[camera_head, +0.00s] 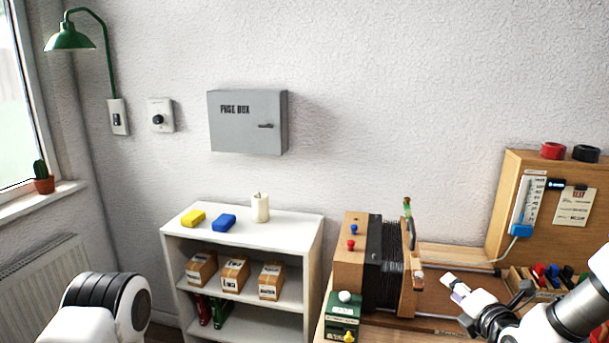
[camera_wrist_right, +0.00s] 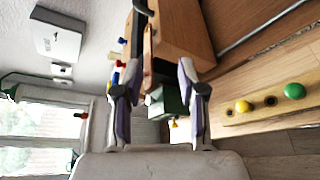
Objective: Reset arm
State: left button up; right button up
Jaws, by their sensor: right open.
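My left arm shows only as a white and black link at the bottom left of the head view. Its gripper is out of view.
A green box (camera_head: 342,318) stands at the bench's front left. A wooden panel (camera_head: 512,190) stands at the back right.

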jog(key=s+a+f+m+g, duration=0.1)
jog(key=s+a+f+g, duration=0.15)
jog(key=s+f, duration=0.45)
jog(key=s+a+f+m+g, duration=0.1)
jog(key=s+a+f+g, duration=0.2)
jog(key=f, duration=0.8)
jog(key=s+a+f+g, duration=0.1)
jog(key=s+f+g, duration=0.2)
jog(key=s+f, duration=0.4)
pick_arm(q)
jog(key=shift+w+f, duration=0.15)
jog(key=shift+w, duration=0.2)
pick_arm(e)
jog(key=s+f+m+g, duration=0.3)
jog(key=s+m, duration=0.7)
jog(key=m, duration=0.2)
jog(key=s+f+m+g+h, duration=0.1)
jog(key=s+f+m+g, duration=0.2)
jog(key=s+m, duration=0.7)
jog(key=shift+a+f+m, duration=0.25)
jog(key=shift+f+m, duration=0.45)
jog(key=shift+m, duration=0.3)
